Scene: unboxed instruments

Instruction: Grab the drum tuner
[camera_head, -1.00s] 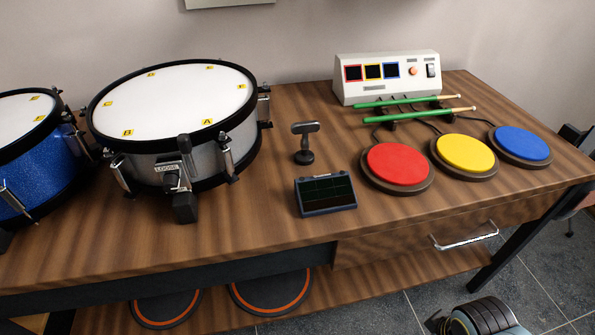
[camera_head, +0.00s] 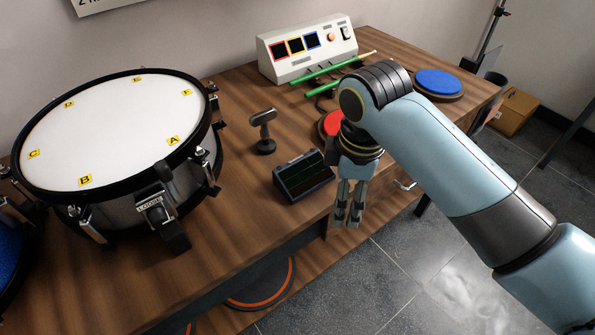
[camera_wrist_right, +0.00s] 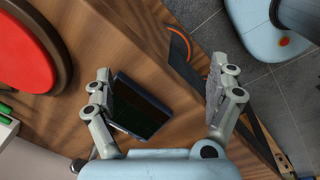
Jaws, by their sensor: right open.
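The T-handled tool, which looks like the drum tuner (camera_head: 263,130), stands upright on a small round dark base on the table, right of the large white-headed drum (camera_head: 110,135). A dark panel box (camera_head: 303,176) lies just in front of it. My right gripper (camera_head: 348,205) points down by the table's front edge, right of the panel box and apart from the tool. In the right wrist view my right gripper (camera_wrist_right: 160,72) has its fingers wide apart, with the panel box (camera_wrist_right: 140,105) showing between them and nothing held. My left gripper is not in view.
A white control box (camera_head: 306,48) stands at the back with green drumsticks (camera_head: 325,70) before it. The red pad (camera_head: 331,122) is partly hidden by my right arm; the blue pad (camera_head: 438,82) is farther right. Bare tabletop surrounds the tool.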

